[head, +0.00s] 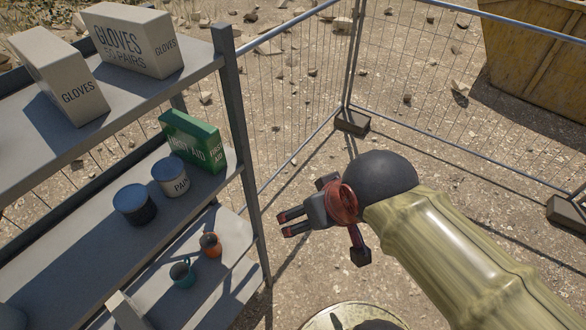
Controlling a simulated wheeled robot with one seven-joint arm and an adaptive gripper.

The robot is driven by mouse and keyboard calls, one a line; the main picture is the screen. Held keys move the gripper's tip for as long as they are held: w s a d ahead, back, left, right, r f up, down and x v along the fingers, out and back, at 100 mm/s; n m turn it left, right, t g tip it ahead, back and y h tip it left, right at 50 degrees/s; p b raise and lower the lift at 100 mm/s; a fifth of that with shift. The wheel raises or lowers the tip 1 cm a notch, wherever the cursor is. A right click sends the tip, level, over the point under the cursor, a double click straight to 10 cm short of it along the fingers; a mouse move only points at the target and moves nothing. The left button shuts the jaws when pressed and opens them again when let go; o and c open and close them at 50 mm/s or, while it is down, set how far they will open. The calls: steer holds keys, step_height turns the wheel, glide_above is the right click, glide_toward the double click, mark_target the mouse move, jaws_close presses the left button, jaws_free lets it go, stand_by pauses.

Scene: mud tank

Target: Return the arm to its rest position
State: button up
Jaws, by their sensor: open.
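My gripper (287,223) is open and empty. It hangs in the air in the middle of the head view, with its two dark, red-marked fingers pointing left toward the shelf unit. My arm reaches in from the lower right. The fingertips are close to the shelf's right front post in the picture, with a visible gap between them. No object is between the fingers.
A grey shelf unit (240,133) fills the left, holding glove boxes (131,38), a green first aid box (193,141), paint cans (171,177) and small cups (182,273). Wire fencing (300,90) stands behind, with a yellow skip (540,50) beyond. Open dirt ground lies between.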

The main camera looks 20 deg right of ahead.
step_height(320, 180, down, 16)
steer(key=b, duration=1.6)
steer(key=shift+f, duration=0.2)
